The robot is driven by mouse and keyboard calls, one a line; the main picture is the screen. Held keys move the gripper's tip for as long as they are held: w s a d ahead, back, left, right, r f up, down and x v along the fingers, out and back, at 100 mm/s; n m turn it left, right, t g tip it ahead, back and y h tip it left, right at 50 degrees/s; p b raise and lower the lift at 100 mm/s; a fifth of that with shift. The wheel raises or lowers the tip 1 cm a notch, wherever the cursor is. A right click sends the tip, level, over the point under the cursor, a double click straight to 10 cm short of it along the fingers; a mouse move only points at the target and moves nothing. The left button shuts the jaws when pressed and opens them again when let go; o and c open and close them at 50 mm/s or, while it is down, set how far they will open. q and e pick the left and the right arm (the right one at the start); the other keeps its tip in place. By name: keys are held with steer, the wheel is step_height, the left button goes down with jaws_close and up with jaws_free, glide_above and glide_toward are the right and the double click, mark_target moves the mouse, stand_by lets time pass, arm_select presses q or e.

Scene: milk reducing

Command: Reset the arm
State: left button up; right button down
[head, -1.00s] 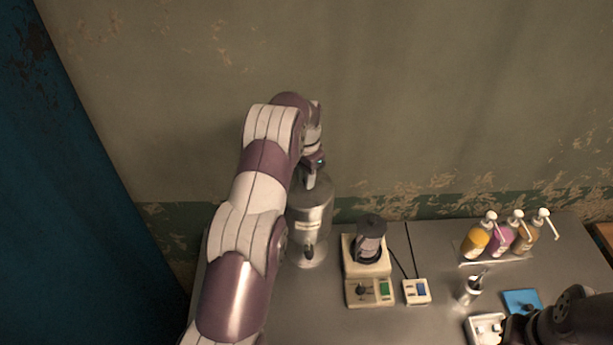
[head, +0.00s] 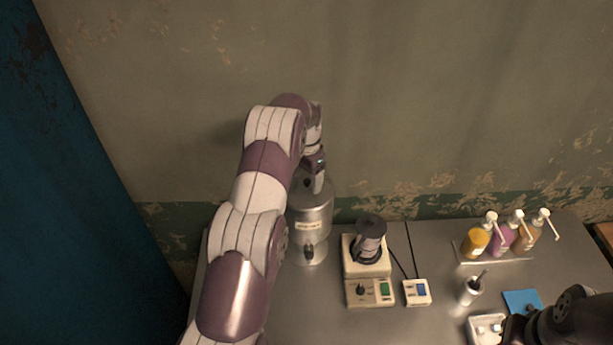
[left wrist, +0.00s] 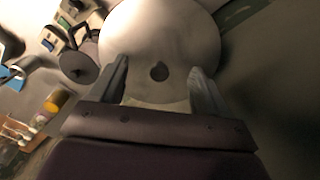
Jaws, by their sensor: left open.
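My left arm reaches in from the left in the head view, and its gripper (head: 316,180) hangs over the top of a metal canister (head: 313,222). In the left wrist view the two fingers (left wrist: 162,88) stand apart, with the canister's round lid (left wrist: 160,35) and its small dark knob (left wrist: 159,71) beyond and between them. Nothing is held between the fingers. I cannot tell how far the fingertips are from the lid. A dark arm part shows at the lower right of the head view, but no right gripper fingers can be made out.
A dark pitcher (head: 369,239) stands on a cream machine (head: 352,271) right of the canister. A small control box (head: 417,292), several pump bottles (head: 476,240), a white cup (head: 470,290) and a blue pad (head: 522,301) lie farther right. The wall is close behind the table.

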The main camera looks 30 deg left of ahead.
stand_by(0.4)
arm_select(q)
steer(key=shift+d+r, duration=0.2)
steer(key=shift+r, duration=0.05)
steer(key=s+d+r+n+t, duration=0.1)
steer(key=s+d+r+n, duration=0.1)
steer(key=s+d+r, duration=0.55)
steer(key=s+d+r+n+t, duration=0.15)
steer(key=s+d, duration=0.25)
steer(key=s, duration=0.5)
steer(key=s+d+r, duration=0.3)
steer(key=s+d, duration=0.2)
steer(key=s, duration=0.3)
steer(key=s+f+g+b, duration=0.1)
steer(key=s+f+b, duration=0.2)
steer(key=f+b, duration=1.7)
step_height(320, 180, down, 3)
steer(key=shift+r+b, duration=0.1)
steer(key=shift+b, duration=0.25)
